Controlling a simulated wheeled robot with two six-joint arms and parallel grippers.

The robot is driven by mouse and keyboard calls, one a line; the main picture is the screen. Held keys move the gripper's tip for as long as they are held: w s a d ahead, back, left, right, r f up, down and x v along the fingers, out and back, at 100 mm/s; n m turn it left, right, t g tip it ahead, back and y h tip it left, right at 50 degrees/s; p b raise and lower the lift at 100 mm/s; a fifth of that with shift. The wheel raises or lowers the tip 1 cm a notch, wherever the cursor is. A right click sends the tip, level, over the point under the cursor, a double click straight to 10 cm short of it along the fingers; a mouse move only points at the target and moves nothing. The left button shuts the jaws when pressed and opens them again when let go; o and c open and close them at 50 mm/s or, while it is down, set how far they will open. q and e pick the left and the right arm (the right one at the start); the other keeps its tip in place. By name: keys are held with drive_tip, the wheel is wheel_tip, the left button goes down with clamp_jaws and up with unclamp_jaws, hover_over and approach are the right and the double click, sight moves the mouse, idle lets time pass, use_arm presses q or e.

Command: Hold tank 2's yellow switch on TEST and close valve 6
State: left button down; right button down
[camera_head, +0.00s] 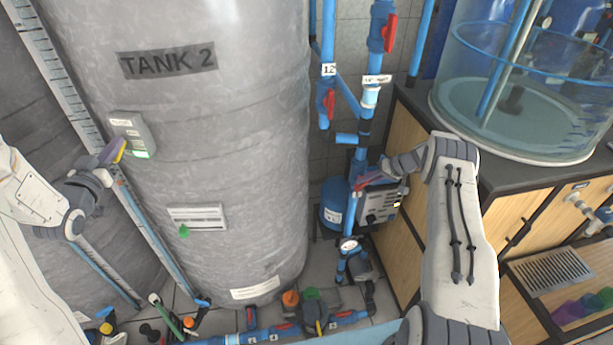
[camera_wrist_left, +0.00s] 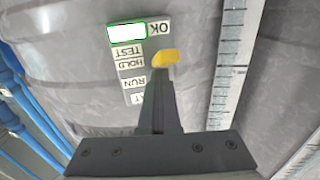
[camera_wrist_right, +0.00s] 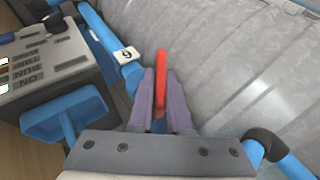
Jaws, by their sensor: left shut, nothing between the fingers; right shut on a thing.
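The grey tank 2 (camera_head: 225,130) carries a small switch box (camera_head: 133,132) on its left side. In the left wrist view, the yellow switch (camera_wrist_left: 166,58) sits beside the TEST (camera_wrist_left: 127,51) and HOLD (camera_wrist_left: 131,63) labels, and a green-framed display (camera_wrist_left: 127,31) is by an OK label. My left gripper (camera_head: 118,150) is shut with nothing between its fingers, its tips against or just by the switch; contact is unclear. My right gripper (camera_wrist_right: 160,100) is shut on the red handle of valve 6 (camera_wrist_right: 161,70), beside the tag 6 (camera_wrist_right: 126,54) on a blue pipe.
A grey control box (camera_wrist_right: 50,65) is close left of my right gripper in its wrist view. Blue pipes (camera_head: 328,60) with other red valve handles (camera_head: 390,33) rise behind. A wooden cabinet (camera_head: 408,145) with a clear tank (camera_head: 530,80) stands right. Pipes and valves line the floor.

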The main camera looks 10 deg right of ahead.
drive_tip(key=shift+w+d+f+y, duration=0.1)
drive_tip(key=shift+f+y, duration=0.05)
drive_tip(key=shift+y, duration=0.75)
drive_tip(key=shift+m, duration=0.3)
drive_tip(key=shift+y, duration=0.5)
drive_tip(key=c, duration=0.9)
unclamp_jaws()
drive_tip(key=shift+s, duration=0.2)
drive_tip(key=shift+o, duration=0.2)
drive_tip(key=shift+r, duration=0.25)
drive_tip(key=shift+w+r, duration=0.1)
drive_tip(key=shift+r, duration=0.5)
drive_tip(key=r, duration=0.8)
drive_tip(key=shift+a+r, duration=0.15)
drive_tip(key=shift+a, duration=0.05)
drive_tip(key=shift+d+r, duration=0.1)
drive_tip(key=shift+r, duration=0.05)
